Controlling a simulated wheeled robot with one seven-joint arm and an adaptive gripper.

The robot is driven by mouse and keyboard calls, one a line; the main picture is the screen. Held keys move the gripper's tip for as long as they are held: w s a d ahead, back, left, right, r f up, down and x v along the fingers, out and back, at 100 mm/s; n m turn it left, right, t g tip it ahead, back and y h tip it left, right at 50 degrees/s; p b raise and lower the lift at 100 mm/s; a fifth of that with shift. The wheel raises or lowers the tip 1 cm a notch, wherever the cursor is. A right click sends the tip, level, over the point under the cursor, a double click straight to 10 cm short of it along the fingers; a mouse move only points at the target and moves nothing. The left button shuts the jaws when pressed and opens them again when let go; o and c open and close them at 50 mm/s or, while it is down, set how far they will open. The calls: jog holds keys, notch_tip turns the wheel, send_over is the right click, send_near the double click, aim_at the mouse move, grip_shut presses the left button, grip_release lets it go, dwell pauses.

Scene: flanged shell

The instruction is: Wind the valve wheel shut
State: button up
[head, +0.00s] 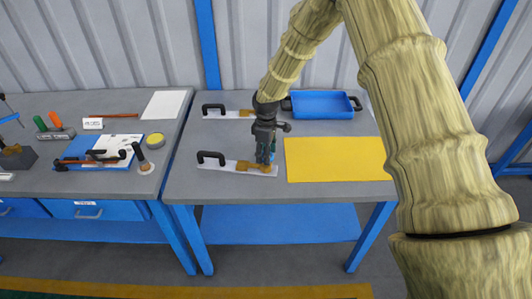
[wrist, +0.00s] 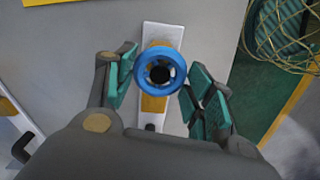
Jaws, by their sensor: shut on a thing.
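The blue valve wheel (wrist: 148,58) shows in the wrist view as a ring with a dark centre, between my fingers. It stands over a yellow-brown body on a pale plate (wrist: 164,33). My gripper (wrist: 158,78) is shut on the wheel, one green-padded finger to each side; the exact contact is hard to see. In the head view my gripper (head: 265,150) points down over the front pale plate (head: 215,165), which has a black handle at its left end. There the gripper mostly hides the wheel.
A second pale plate with a black handle (head: 213,108) lies behind. A blue tray (head: 322,105) is at the back right, and a yellow sheet (head: 335,160) lies right of my gripper. A separate bench at left holds tools and a blue board (head: 75,148).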

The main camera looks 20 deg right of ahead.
dwell(0.4)
jog(key=o, duration=1)
jog(key=shift+o, duration=0.2)
jog(key=shift+r, duration=0.1)
notch_tip(320, 180, up, 12)
